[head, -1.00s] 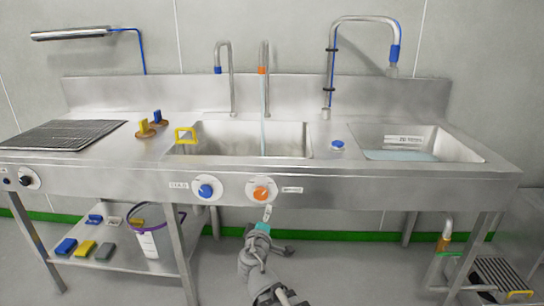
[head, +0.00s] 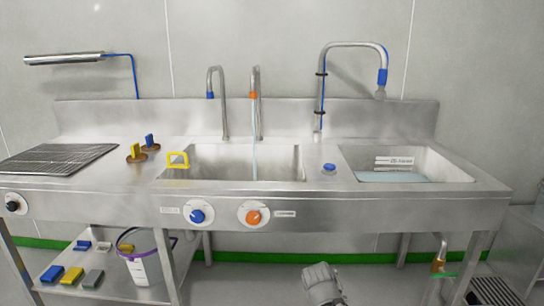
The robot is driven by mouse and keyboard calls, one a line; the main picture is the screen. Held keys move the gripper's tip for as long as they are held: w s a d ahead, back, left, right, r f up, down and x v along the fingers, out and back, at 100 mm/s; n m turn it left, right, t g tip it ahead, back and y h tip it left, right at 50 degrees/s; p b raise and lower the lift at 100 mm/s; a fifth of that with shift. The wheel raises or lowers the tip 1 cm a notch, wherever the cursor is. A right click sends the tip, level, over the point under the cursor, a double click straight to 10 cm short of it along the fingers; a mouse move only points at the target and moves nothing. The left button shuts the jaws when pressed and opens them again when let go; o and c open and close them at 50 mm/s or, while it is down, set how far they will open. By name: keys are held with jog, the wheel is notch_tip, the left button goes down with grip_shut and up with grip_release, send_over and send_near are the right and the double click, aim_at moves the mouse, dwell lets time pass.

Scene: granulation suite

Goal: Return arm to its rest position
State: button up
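Part of my arm (head: 322,284) shows at the bottom edge of the head view, low in front of the sink bench and right of the orange knob. My gripper itself is not in view, so I cannot see its fingers. The orange knob (head: 253,217) and the blue knob (head: 196,216) sit on the bench's front panel, with nothing touching them. Water runs from the orange-marked tap (head: 255,95) into the middle basin (head: 285,160).
The steel sink bench (head: 110,205) spans the view. The right basin (head: 440,165) holds water. A drain rack (head: 60,158) lies at the left. A bucket (head: 143,268) and several coloured blocks stand on the lower shelf.

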jog(key=s+m+g+y, duration=0.1)
jog(key=s+g+y, duration=0.2)
jog(key=s+y, duration=0.15)
notch_tip(320, 180, up, 30)
jog(key=p, duration=3.1)
jog(key=shift+s+h+p, duration=0.3)
jog(key=shift+h, duration=0.15)
jog(key=shift+a, duration=0.1)
